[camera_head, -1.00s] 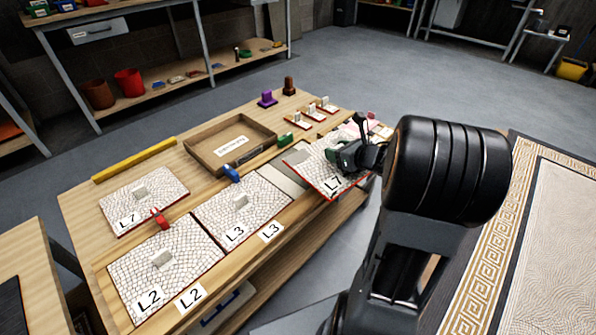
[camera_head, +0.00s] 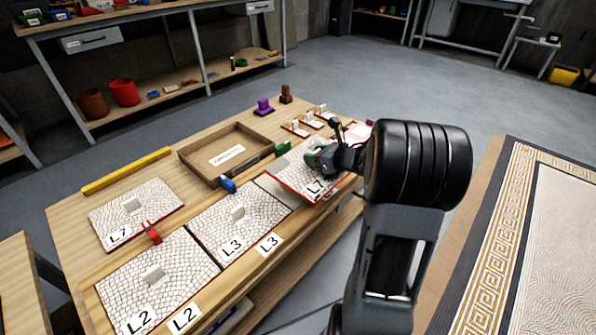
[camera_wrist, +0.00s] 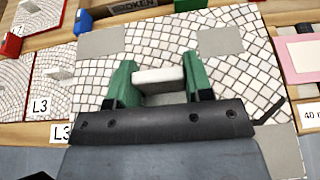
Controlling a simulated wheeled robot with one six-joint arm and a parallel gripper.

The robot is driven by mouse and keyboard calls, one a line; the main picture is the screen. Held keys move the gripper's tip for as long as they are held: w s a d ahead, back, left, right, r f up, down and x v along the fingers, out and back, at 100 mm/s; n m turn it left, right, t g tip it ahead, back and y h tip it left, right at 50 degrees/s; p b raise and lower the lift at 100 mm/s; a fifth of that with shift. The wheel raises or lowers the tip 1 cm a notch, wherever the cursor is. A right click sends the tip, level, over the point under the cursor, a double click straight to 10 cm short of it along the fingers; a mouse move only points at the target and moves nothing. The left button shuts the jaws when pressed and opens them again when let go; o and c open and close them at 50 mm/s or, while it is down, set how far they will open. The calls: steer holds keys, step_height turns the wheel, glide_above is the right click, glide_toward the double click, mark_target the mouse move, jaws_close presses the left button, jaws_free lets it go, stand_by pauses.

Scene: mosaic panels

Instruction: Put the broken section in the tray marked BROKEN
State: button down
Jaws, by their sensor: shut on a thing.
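My gripper (camera_head: 318,158) is shut on the grey-white block handle (camera_wrist: 158,79) of a mosaic section (camera_head: 285,185). Its green fingers stand on both sides of the handle in the wrist view (camera_wrist: 158,85). The section has pale stone pattern, a red edge and a label that reads L7 in the head view. In the wrist view, grey patches (camera_wrist: 220,41) show on or beside it. It overhangs the bench's right part; its clearance cannot be told. The wooden tray (camera_head: 190,164) lies behind and left of it. The tray's label (camera_wrist: 130,5) reads BROKEN in the wrist view.
Mosaic sections L2 (camera_head: 185,262), L3 (camera_head: 220,225) and another L7 (camera_head: 155,195) lie on the bench. A red clamp (camera_head: 152,233), blue clamp (camera_head: 228,184) and green clamp (camera_head: 282,148) stand near them. A yellow bar (camera_head: 125,171) lies left of the tray.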

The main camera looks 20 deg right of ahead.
mark_target(298, 160)
steer(key=w+f+b, duration=0.1)
steer(key=w+f, duration=0.1)
steer(key=w+a+f, duration=0.1)
steer(key=w+f, duration=0.1)
steer(key=w, duration=0.1)
steer(key=w+a+f+b, duration=0.1)
steer(key=w+f, duration=0.1)
steer(key=shift+w+f+b, duration=0.2)
steer(key=shift+w+b, duration=0.05)
steer(key=shift+b, duration=0.1)
steer(key=shift+w+a+f, duration=0.15)
steer(key=shift+w+f, duration=0.1)
steer(key=shift+f, duration=0.15)
steer(key=shift+w+f+b, duration=0.1)
steer(key=shift+f+b, duration=1.1)
steer(key=shift+f, duration=0.2)
steer(key=shift+f+b, duration=0.25)
steer(key=shift+b, duration=0.1)
steer(key=c, duration=0.5)
jaws_free()
steer(key=shift+r+p, duration=0.1)
steer(key=shift+p, duration=0.4)
